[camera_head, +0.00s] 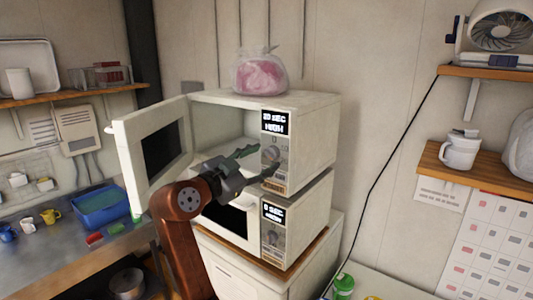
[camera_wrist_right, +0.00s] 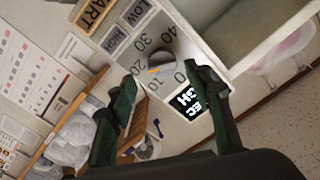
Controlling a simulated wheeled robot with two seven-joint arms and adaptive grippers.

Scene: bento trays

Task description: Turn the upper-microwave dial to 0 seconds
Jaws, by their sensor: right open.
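The upper microwave (camera_head: 312,125) stands with its door (camera_head: 150,150) swung open to the left. Its display (camera_head: 275,122) reads some seconds above HIGH; the first digit is hard to read. The round grey dial (camera_wrist_right: 152,62) has an orange pointer mark, with printed numbers 40, 30, 20 and 0 around it. In the head view the dial (camera_head: 271,155) is partly behind my gripper. My right gripper (camera_head: 262,165) is open in front of the panel. In the right wrist view its fingers (camera_wrist_right: 160,80) straddle the dial from below, apparently not gripping it. My left gripper is out of view.
The lower microwave (camera_head: 308,215) sits directly beneath, its display (camera_head: 274,212) showing 0 SEC. A pink-filled bag (camera_head: 259,72) rests on top. A blue tub (camera_head: 102,208) and mugs stand on the left counter. Shelves (camera_head: 475,168) hang at the right.

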